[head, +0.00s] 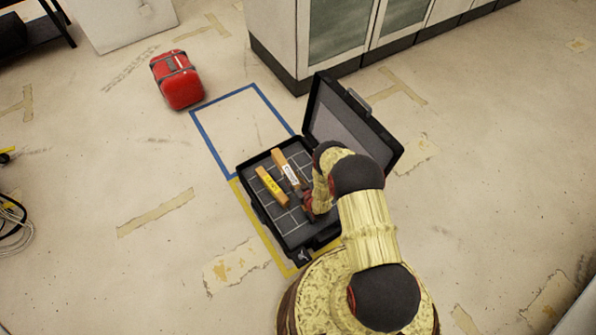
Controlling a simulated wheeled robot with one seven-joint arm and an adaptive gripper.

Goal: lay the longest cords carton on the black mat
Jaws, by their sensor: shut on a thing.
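Two long orange-yellow cartons are at the open black case. One carton with a yellow label (271,187) lies on the left of the case's grid-lined floor. The other, with a white label (286,166), is to its right and looks a little longer. My gripper (304,196) is at the near end of the white-labelled carton and is shut on it. My arm partly hides the fingers, and I cannot tell whether that carton is clear of the floor. The label print is too small to read. I see no separate black mat.
The open black case (257,208) stands on the floor over yellow tape, its lid (343,118) raised at the back right. A blue taped square (222,157) beyond it is empty. A red case (178,80) lies farther left. Cabinets (280,40) stand behind.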

